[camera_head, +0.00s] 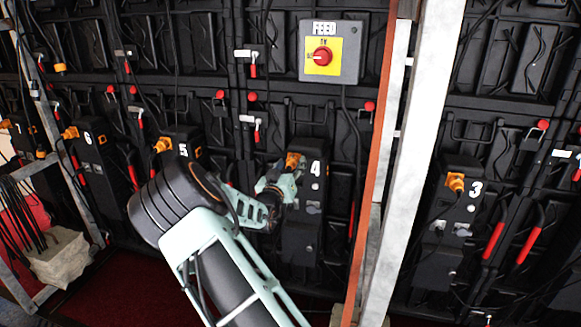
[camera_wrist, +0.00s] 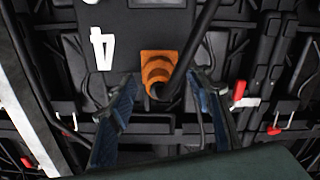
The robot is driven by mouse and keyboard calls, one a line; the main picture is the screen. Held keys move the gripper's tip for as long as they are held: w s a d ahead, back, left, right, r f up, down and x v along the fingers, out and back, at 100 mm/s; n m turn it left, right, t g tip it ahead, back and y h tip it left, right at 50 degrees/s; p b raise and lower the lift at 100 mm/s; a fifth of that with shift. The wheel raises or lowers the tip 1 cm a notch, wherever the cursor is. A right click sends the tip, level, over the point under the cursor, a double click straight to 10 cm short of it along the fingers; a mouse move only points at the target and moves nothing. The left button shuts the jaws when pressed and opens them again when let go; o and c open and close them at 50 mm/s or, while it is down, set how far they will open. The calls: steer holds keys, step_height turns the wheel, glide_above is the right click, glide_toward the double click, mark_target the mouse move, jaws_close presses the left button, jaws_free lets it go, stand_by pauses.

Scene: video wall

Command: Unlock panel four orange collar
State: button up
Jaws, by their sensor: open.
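Panel four, a black box (camera_head: 310,225) marked with a white 4, stands right of centre in the head view. Its orange collar (camera_head: 293,160) sits near the top, left of the number. In the wrist view the stepped orange collar (camera_wrist: 158,66) is at the centre, with a black cable leaving it up to the right. My gripper (camera_head: 280,183) is open just below and left of the collar. In the wrist view the blue-padded fingers of my gripper (camera_wrist: 163,90) stand apart on either side, below the collar. I see no contact, though the exact gap is hard to judge.
A grey FEED box (camera_head: 345,72) with a red knob hangs above panel four. An orange-and-white upright (camera_head: 397,140) stands just to its right. Cables hang between panels.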

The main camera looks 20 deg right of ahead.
steer(key=shift+w+d, duration=0.1)
steer(key=shift+w, duration=0.05)
steer(key=c, duration=1.1)
steer(key=shift+c, duration=0.2)
steer(key=shift+n, duration=0.4)
steer(key=n+p, duration=0.1)
steer(key=n, duration=0.2)
steer(key=shift+n+p, duration=0.4)
steer(key=shift+f+n+p, duration=0.1)
steer(key=shift+n+p, duration=0.3)
steer(key=shift+n, duration=1.8)
steer(key=o, duration=1.1)
